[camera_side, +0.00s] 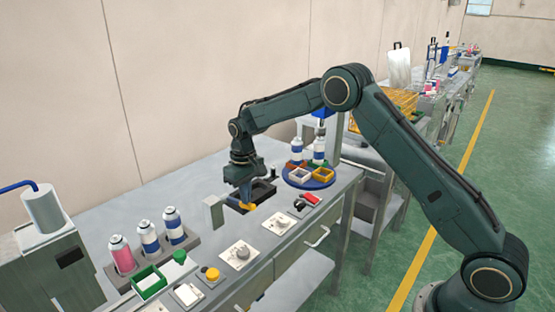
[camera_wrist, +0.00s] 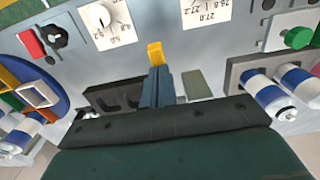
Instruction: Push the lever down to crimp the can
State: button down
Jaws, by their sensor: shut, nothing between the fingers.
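My gripper (camera_side: 248,206) is shut and empty, pointing down over the bench in front of a dark tray (camera_side: 264,191). Several cans stand in a grey rack at the left: a pink one (camera_side: 122,256) and white ones with blue bands (camera_side: 149,237). The banded cans also show at the right of the wrist view (camera_wrist: 265,88). A small upright grey plate (camera_side: 213,213) stands just left of my gripper. I cannot clearly make out the lever or any can under it.
Two dial panels (camera_side: 240,253) (camera_side: 279,222), a yellow button (camera_side: 212,273) and a red-and-black switch panel (camera_side: 307,201) line the front edge. A round blue tray (camera_side: 309,181) holds bottles and coloured boxes. A grey machine (camera_side: 55,270) with a blue hose stands at left.

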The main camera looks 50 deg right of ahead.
jog(key=shift+f, duration=1.85)
dwell(1.0)
jog(key=shift+r, duration=0.1)
jog(key=shift+r, duration=5)
jog(key=shift+r, duration=0.15)
notch_tip(320, 180, up, 5)
jog(key=shift+f, duration=0.15)
